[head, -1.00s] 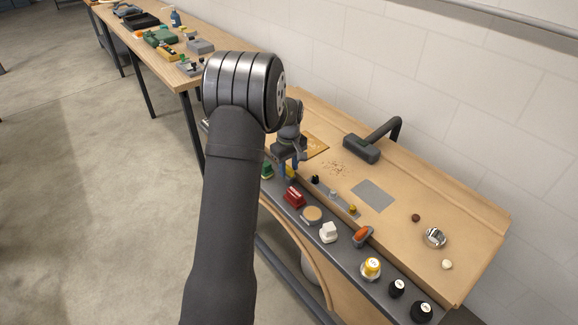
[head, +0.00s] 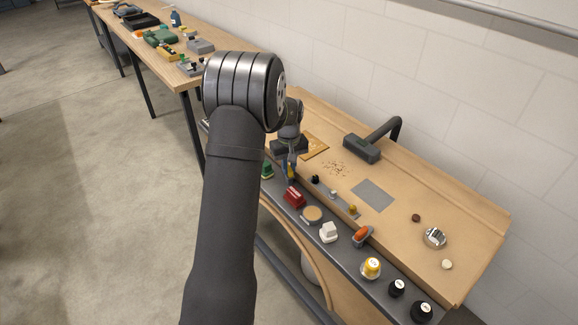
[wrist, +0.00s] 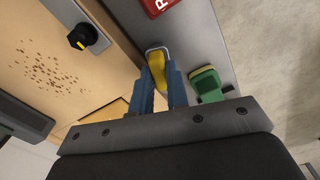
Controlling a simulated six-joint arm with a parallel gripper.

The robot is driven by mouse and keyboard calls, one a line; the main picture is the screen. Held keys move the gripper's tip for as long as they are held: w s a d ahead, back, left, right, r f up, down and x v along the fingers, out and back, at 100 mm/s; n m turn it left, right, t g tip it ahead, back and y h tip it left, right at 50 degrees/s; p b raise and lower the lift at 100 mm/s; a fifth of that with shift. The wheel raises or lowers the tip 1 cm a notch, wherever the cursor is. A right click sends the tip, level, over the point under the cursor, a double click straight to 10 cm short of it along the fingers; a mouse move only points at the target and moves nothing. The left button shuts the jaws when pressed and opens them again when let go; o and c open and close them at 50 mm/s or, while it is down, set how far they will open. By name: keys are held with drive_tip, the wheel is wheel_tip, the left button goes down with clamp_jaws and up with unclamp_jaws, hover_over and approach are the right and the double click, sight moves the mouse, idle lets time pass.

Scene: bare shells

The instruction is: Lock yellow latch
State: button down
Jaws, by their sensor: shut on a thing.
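The yellow latch (wrist: 157,66) is in the wrist view, set on the grey front strip, with a pale metal rim at its far end. My gripper (wrist: 161,80) has its two blue fingers on either side of the latch and is shut on it. In the head view the gripper (head: 290,167) reaches down to the strip, and only a small piece of the yellow latch (head: 290,172) shows beside the fingers. The near part of the latch is partly hidden between the fingers.
A green latch-like part (wrist: 208,84) is close beside the fingers, and a red block (head: 294,196) sits on the other side. A black knob (wrist: 82,36) is on the board. Several switches and knobs line the strip (head: 341,249) toward the front right.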

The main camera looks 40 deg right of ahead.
sight(289, 168)
drive_tip(key=m, duration=1)
drive_tip(key=shift+m, duration=0.4)
drive_tip(key=shift+r+m, duration=0.1)
drive_tip(key=shift+m, duration=1.6)
drive_tip(key=c, duration=1.4)
unclamp_jaws()
wheel_tip(289, 168, up, 17)
drive_tip(key=shift+r, duration=0.2)
